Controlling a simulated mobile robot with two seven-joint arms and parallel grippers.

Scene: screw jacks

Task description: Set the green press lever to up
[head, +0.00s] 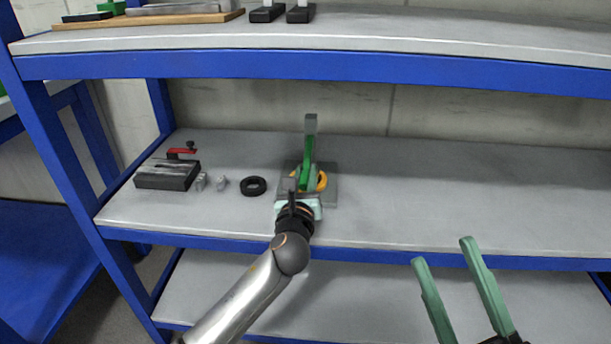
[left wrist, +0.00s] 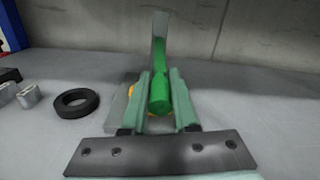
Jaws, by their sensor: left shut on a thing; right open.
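The green press lever (head: 307,174) is on a press with a grey upright post (head: 311,124) on the middle shelf. The lever's rounded green end (left wrist: 160,92) points toward me in the left wrist view, low in front of the post. My left gripper (head: 303,190) is shut on the lever, with one finger on each side of it (left wrist: 161,76). The fingers and wrist hide part of the lever and press base. My right gripper (head: 442,251) is open and empty, in front of the shelf at the lower right.
A black ring (head: 253,186) lies left of the press, with small grey metal pieces (head: 221,183) beside it. A dark block with a red lever (head: 168,175) stands further left. A yellow-orange round part (head: 322,181) sits at the press. The shelf (head: 450,190) is clear to the right.

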